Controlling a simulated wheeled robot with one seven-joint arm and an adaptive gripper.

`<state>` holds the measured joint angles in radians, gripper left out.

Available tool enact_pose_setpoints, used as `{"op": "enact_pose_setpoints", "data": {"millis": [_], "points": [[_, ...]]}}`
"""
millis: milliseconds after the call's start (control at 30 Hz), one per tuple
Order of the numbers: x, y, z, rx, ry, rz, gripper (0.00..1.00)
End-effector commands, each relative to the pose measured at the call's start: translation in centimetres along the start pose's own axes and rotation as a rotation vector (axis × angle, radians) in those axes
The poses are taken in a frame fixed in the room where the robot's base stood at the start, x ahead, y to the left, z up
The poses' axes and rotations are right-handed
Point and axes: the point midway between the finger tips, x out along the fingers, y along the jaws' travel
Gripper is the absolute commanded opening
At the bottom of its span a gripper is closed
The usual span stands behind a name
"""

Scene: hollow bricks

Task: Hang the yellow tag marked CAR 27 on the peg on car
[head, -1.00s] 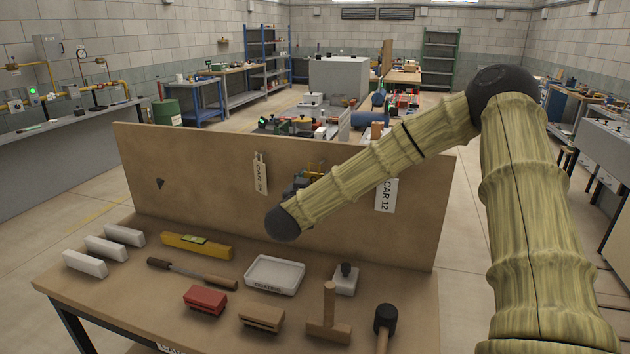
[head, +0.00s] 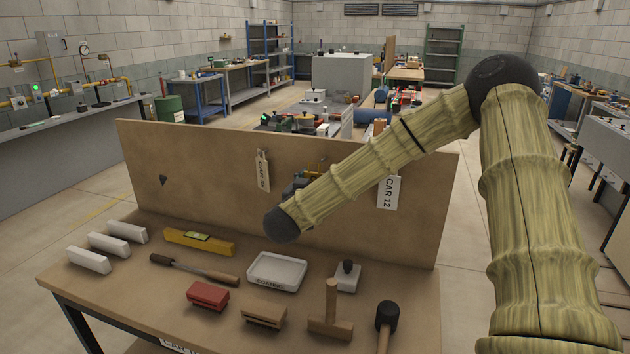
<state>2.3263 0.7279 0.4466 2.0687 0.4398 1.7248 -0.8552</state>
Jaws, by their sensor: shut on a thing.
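My gripper (head: 294,189) shows only in part, dark, behind my forearm and in front of the upright brown board (head: 215,190). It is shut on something. A small yellow-orange patch (head: 314,173) beside it looks like part of the yellow tag; no lettering on it can be read. The fingertips are mostly hidden. A white tag (head: 263,171) marked CAR with an unclear number hangs on the board left of my gripper. Another white tag, CAR 12 (head: 388,192), hangs to the right. A small dark pointed mark (head: 163,181), possibly a bare peg, is at the board's left.
On the bench (head: 130,270) before the board lie white blocks (head: 109,244), a yellow level (head: 199,242), a long-handled tool (head: 195,269), a white tray (head: 277,286), a red block (head: 207,295), a brown brush (head: 264,315) and mallets (head: 387,318). The board's left face is clear.

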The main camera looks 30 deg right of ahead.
Motion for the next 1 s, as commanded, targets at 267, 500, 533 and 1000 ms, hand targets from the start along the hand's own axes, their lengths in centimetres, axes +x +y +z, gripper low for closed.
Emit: {"op": "enact_pose_setpoints", "data": {"millis": [267,500,533,1000], "points": [[-1.8,-0.1,-0.1,-0.001,0.000,-0.001,0.28],[-3.2,0.0,-0.1,-0.001,0.000,0.000,0.28],[-3.4,0.0,-0.1,-0.001,0.000,0.000,0.28],[-5.4,0.0,0.0,-0.001,0.000,0.001,0.28]]}}
